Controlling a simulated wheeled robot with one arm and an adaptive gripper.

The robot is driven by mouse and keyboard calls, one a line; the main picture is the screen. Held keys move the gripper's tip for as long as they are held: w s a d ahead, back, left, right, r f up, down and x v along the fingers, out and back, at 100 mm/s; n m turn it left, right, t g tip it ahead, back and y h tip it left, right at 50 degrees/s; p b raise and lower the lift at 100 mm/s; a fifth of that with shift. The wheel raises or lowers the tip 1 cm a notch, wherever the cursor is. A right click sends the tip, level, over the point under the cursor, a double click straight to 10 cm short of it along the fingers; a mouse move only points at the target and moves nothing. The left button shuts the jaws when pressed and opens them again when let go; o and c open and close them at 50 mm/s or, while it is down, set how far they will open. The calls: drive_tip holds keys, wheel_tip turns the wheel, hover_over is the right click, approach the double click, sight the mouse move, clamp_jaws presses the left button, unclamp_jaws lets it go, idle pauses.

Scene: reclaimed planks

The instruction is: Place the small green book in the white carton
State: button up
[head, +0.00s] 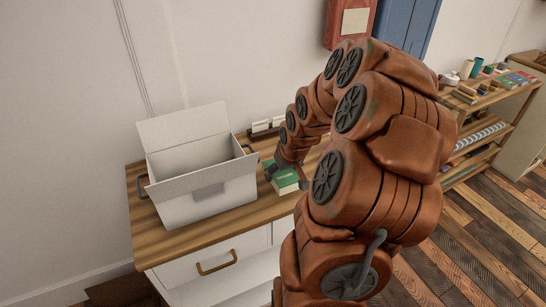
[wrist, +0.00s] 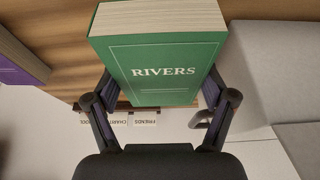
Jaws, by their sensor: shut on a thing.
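The small green book (head: 284,177) is in my gripper (head: 277,171), over the wooden counter just right of the white carton. In the wrist view the green book (wrist: 165,60) shows its cover with the word RIVERS, and my gripper (wrist: 160,95) is shut on it with a finger on each side. I cannot tell whether the book still touches the counter. The white carton (head: 207,196) stands on the counter with its back flap up and its top open. Its inside floor is hidden. Part of the carton (wrist: 262,65) fills the right of the wrist view.
The wooden counter (head: 165,245) has white drawers below. Small labelled cards (head: 268,124) stand along its back by the wall. A purple thing (wrist: 20,62) lies at the wrist view's left. A shelf (head: 490,98) with books and cups stands far right.

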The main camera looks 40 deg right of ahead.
drive_tip(key=w+d+p, duration=0.1)
drive_tip(key=w+d, duration=0.1)
drive_tip(key=w, duration=0.1)
drive_tip(key=w+d+p, duration=0.1)
drive_tip(key=w+d, duration=0.2)
drive_tip(key=w+d+f+p, duration=0.1)
drive_tip(key=w+d, duration=0.1)
drive_tip(key=shift+w+d, duration=0.4)
drive_tip(key=shift+f+p, duration=0.75)
drive_tip(key=shift+f, duration=1.05)
drive_tip(key=shift+f, duration=0.25)
drive_tip(key=o, duration=1.1)
drive_tip(key=shift+r, duration=0.1)
drive_tip(key=shift+o, duration=0.2)
drive_tip(key=shift+r, duration=0.15)
